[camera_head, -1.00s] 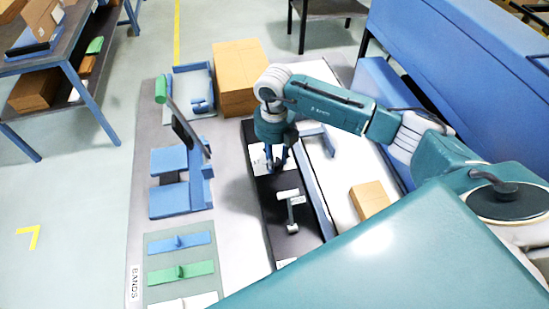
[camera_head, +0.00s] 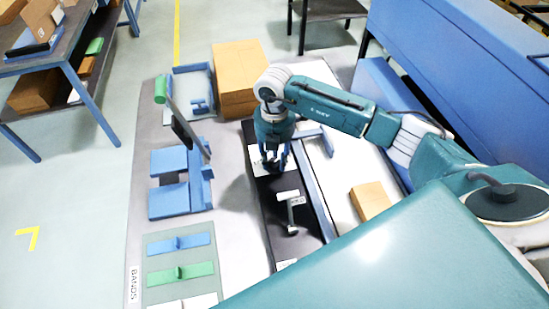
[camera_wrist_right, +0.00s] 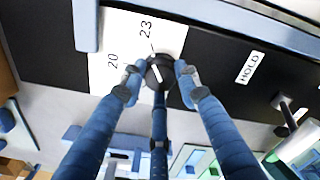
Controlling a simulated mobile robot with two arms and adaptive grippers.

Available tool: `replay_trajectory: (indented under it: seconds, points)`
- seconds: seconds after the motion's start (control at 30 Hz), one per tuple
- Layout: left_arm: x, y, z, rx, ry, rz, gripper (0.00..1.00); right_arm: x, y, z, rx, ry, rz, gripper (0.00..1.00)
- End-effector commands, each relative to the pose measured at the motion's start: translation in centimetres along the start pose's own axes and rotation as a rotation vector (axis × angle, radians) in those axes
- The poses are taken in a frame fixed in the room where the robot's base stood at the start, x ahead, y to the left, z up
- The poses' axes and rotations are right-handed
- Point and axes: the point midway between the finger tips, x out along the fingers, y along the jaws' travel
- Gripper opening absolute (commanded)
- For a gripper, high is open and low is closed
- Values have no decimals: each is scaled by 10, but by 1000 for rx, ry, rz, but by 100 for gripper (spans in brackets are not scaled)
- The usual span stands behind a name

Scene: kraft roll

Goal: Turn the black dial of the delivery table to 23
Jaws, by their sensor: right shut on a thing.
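The black dial (camera_wrist_right: 158,73) sits on a white scale card (camera_wrist_right: 122,30) on the black panel in the right wrist view. The card shows the numbers 20 and 23, and the dial has a white pointer line facing roughly towards the 23 side; its exact reading is hard to tell. My right gripper (camera_wrist_right: 160,78) is shut on the dial, with its blue fingers around it. In the head view the right gripper (camera_head: 273,160) points down over the panel (camera_head: 283,230) and hides the dial. My left gripper is not in view.
A white-handled lever (camera_head: 290,198) stands on the panel near the gripper. A HOLD label (camera_wrist_right: 249,68) is beside the dial. A cardboard stack (camera_head: 238,80) stands behind, a small box (camera_head: 370,201) lies right, and a blue fixture (camera_head: 180,185) stands left.

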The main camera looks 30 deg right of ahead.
Motion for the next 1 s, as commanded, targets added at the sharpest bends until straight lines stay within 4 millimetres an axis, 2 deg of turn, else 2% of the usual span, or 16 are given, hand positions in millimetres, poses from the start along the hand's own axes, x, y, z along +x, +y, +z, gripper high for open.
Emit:
replay_trajectory:
  seconds: [0.3,0.73,0.77,0.8,0.83,1.0]
  points:
    - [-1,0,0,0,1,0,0,-2,1,1,79,-2,3,5]
    - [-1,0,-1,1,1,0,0,-2,1,1,87,-2,3,5]
    - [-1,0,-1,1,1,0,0,-2,1,1,87,-2,3,37]
    - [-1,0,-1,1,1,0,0,-2,1,1,87,-2,3,45]
    - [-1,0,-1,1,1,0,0,-1,1,1,86,-2,3,50]
    - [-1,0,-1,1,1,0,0,-1,1,1,85,-1,2,50]
